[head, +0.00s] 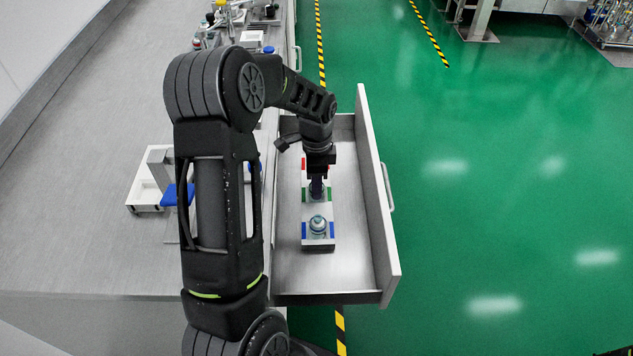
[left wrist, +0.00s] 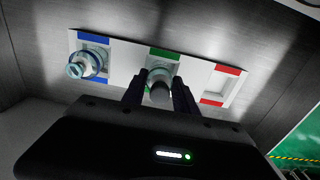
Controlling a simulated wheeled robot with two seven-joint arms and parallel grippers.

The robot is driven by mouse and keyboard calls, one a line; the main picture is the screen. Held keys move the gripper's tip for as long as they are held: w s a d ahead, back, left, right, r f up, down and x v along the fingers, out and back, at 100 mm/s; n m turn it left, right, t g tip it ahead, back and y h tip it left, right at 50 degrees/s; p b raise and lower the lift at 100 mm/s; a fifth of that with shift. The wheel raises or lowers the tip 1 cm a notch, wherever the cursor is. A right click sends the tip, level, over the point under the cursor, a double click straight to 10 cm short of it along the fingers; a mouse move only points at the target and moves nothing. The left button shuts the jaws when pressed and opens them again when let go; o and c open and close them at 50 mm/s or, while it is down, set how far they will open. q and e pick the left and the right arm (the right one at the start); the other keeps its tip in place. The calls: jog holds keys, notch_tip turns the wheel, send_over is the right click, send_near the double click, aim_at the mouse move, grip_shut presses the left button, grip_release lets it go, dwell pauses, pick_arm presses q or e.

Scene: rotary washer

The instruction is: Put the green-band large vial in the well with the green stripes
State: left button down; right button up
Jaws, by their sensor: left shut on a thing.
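A white rack (head: 307,212) with three wells, striped red, green and blue, lies in the open drawer; it also shows in the left wrist view (left wrist: 123,62). My left gripper (head: 317,186) points down over the middle well, the one with green stripes (left wrist: 165,54). In the left wrist view its fingers (left wrist: 158,94) are shut on a large vial (left wrist: 158,74), which is lined up with this well. The fingers cover much of the vial, its band is hard to make out, and I cannot tell how deep it sits. My right gripper is not in view.
Another vial with a blue band (left wrist: 88,64) stands in the blue-striped well. The red-striped well (left wrist: 220,88) is empty. The drawer's front panel (head: 375,190) rises to the right of the rack. A white holder with a blue part (head: 145,196) stands on the counter at left.

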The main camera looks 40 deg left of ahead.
pick_arm(q)
jog(key=c, duration=1)
grip_release()
jog(key=shift+f, duration=0.1)
jog(key=shift+o, duration=0.2)
notch_tip(320, 180, up, 12)
jog(key=shift+r, duration=0.15)
